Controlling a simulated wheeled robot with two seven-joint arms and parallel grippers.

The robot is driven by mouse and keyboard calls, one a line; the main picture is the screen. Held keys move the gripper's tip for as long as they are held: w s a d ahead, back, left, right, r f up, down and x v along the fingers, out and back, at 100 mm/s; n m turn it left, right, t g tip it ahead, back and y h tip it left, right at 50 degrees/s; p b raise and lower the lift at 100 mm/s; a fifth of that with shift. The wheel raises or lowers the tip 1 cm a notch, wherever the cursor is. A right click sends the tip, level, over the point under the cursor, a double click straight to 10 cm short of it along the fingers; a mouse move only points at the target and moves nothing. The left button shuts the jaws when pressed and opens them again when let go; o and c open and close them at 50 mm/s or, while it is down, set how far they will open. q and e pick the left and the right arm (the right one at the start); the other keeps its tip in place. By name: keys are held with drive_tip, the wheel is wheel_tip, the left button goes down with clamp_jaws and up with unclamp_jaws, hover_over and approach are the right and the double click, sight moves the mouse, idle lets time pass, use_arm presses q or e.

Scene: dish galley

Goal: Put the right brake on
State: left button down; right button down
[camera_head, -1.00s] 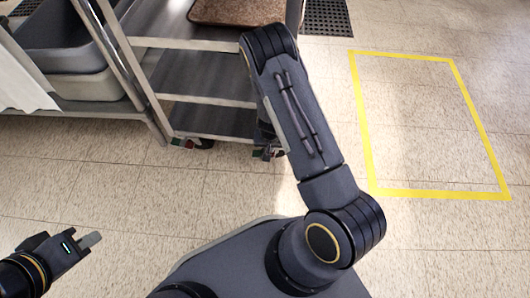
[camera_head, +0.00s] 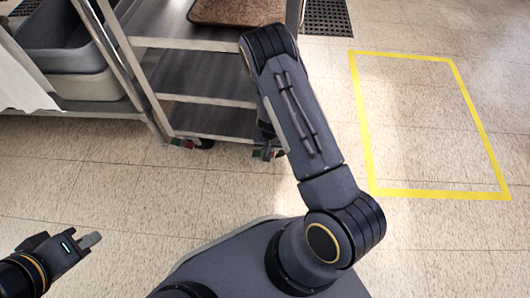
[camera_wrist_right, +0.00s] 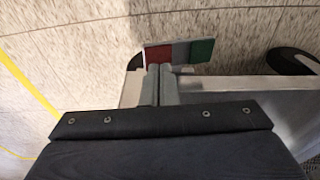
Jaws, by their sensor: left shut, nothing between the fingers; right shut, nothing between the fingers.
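The right brake pedal (camera_wrist_right: 180,51) of the cart (camera_head: 205,84) shows in the right wrist view, with a red end, a grey middle and a green end. In the head view it is small and partly hidden behind my right arm. My right gripper (camera_wrist_right: 160,70) is shut and empty, its fingertips at the red end's near edge; I cannot tell whether they touch. The left brake pedal (camera_head: 181,142), red and green, is at the cart's other near caster. My left gripper (camera_head: 90,239) is shut and empty, low at the left, away from the cart.
Grey tubs (camera_head: 75,60) stand on a rack at the left with a white cloth (camera_head: 20,80). A brown tray (camera_head: 235,11) lies on top of the cart. A yellow floor outline (camera_head: 430,193) at the right encloses bare floor. Dark mats lie at the back.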

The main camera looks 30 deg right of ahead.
drive_tip(key=shift+f+b, duration=0.9)
drive_tip(key=shift+f, duration=0.25)
idle(0.4)
drive_tip(key=shift+r, duration=0.1)
drive_tip(key=shift+r+p, duration=2.95)
drive_tip(key=shift+r, duration=0.55)
drive_tip(key=shift+s+f, duration=0.1)
